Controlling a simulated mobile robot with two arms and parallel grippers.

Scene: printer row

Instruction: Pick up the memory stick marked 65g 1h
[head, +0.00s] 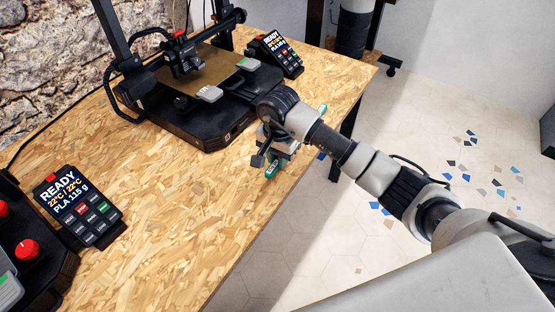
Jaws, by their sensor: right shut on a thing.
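My right gripper (271,158) is over the front right edge of the wooden table, shut on a small green thing (272,169) that shows below its fingers. It may be a memory stick; the gripper hides most of it and no marking can be read. Another green piece (323,108) shows just beyond my right arm near the table's edge; I cannot tell whether it is separate. My left gripper is not in view.
A black 3D printer (187,120) stands behind the gripper. A keypad display (275,55) sits at its right, and another reading READY, PLA 115 g (77,206) at the left, beside a machine with red knobs (27,249). The wooden table's front (165,235) is clear.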

